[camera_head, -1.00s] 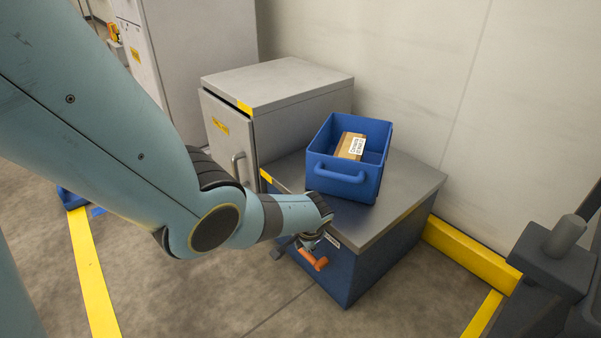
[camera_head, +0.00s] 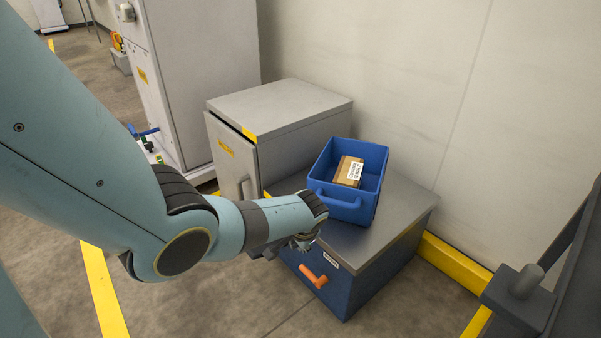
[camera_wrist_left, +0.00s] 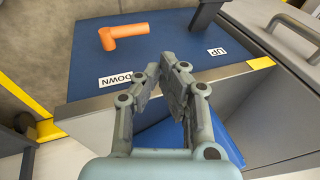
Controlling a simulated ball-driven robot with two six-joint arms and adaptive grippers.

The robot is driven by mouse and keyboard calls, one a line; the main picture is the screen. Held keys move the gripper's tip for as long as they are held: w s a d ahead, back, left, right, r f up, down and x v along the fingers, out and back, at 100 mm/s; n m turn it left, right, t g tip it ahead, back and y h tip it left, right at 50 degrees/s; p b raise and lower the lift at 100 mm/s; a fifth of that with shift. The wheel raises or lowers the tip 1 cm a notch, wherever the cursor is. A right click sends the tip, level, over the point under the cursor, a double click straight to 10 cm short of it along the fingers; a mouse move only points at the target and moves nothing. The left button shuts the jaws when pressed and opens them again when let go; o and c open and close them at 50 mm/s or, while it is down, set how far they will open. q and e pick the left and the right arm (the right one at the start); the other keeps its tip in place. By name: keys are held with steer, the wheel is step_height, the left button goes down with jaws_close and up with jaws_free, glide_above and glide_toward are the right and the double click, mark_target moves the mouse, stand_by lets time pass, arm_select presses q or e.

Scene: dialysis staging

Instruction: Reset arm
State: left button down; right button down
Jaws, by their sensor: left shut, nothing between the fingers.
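My left arm comes in from the left in the head view, and its gripper (camera_head: 303,243) is above the front edge of the blue cabinet (camera_head: 345,285). In the left wrist view the gripper (camera_wrist_left: 165,66) is shut, with its fingertips together and nothing between them. An orange handle (camera_head: 313,276) sits on the blue cabinet's front, just below the gripper and apart from it. The handle also shows in the wrist view (camera_wrist_left: 125,33), near labels reading DOWN and UP. My right gripper is in neither view.
A blue bin (camera_head: 347,209) with a brown box (camera_head: 349,171) inside stands on the blue cabinet's grey top (camera_head: 405,205). A grey cabinet (camera_head: 280,106) stands behind. A yellow floor strip (camera_head: 103,290) runs at left. Floor in front is clear.

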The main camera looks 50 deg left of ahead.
arm_select(q)
steer(key=shift+r, duration=0.1)
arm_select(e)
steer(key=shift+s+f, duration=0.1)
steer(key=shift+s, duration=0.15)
